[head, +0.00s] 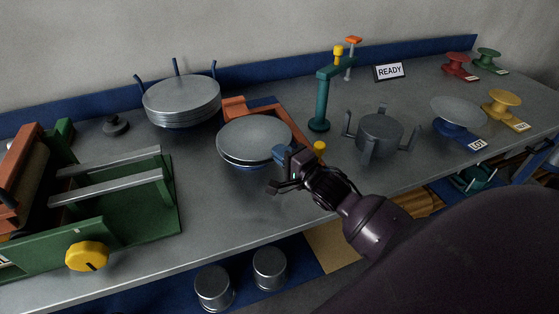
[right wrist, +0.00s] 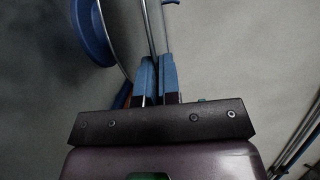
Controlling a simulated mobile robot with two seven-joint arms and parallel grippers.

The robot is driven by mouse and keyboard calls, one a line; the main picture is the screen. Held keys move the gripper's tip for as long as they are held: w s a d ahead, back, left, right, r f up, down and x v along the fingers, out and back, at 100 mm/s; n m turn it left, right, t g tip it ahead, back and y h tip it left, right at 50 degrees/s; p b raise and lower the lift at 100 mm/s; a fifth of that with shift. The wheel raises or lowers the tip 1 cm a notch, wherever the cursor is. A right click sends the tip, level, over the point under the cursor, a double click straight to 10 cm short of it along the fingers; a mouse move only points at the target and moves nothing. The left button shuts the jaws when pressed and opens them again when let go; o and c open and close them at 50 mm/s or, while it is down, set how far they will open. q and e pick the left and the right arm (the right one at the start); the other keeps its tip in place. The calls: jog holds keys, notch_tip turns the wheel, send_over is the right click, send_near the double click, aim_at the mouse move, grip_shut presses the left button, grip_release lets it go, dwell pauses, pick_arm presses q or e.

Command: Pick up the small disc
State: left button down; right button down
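The small disc (head: 254,134) is a thin grey round plate at the middle of the bench. A second plate edge shows just below it, over a round blue base (head: 238,165). My right gripper (head: 283,154) is at the disc's right front edge. In the right wrist view its blue fingers (right wrist: 157,78) are close together, with the thin grey rim (right wrist: 149,30) running in between them. Another rim and the blue base show to the left, apart from that rim. My left gripper is not in view.
Left of the disc stand a stack of larger plates (head: 182,98) and a green machine with a yellow knob (head: 87,256). An orange frame (head: 275,113) lies behind. To the right are a teal post (head: 320,100), a grey pronged holder (head: 380,133) and a dish on a blue stand (head: 459,113).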

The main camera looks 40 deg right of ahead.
notch_tip(320, 180, up, 16)
jog(key=p, duration=0.1)
dwell(0.5)
